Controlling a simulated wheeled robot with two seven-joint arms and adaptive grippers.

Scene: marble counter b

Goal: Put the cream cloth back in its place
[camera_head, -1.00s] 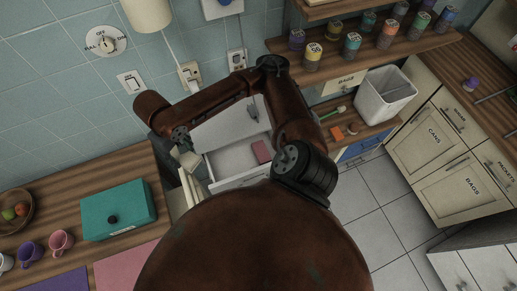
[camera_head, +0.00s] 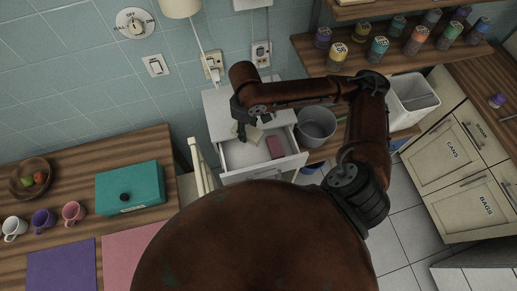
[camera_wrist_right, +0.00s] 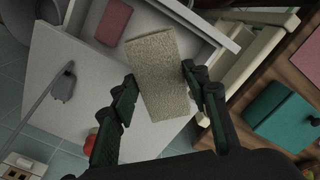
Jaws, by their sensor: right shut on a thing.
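My right gripper (camera_head: 243,132) is shut on the cream cloth (camera_head: 255,134), a folded pale block, at the back edge of an open white drawer (camera_head: 237,158). In the wrist view the cloth (camera_wrist_right: 160,62) sits between the two fingers of the gripper (camera_wrist_right: 160,85), its far end over the drawer (camera_wrist_right: 179,14). It looks held above the drawer, not resting in it. A dark pink folded cloth (camera_head: 275,147) lies in the drawer's right side and also shows in the wrist view (camera_wrist_right: 114,22). My left gripper is not in view.
A grey pot (camera_head: 316,126) stands right of the drawer, near my right arm. A cream chair-like frame (camera_head: 201,168) is close on the left. A teal box (camera_head: 130,188), mugs and a fruit bowl (camera_head: 17,182) stand on the wooden counter. A white bin (camera_head: 412,97) stands farther right.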

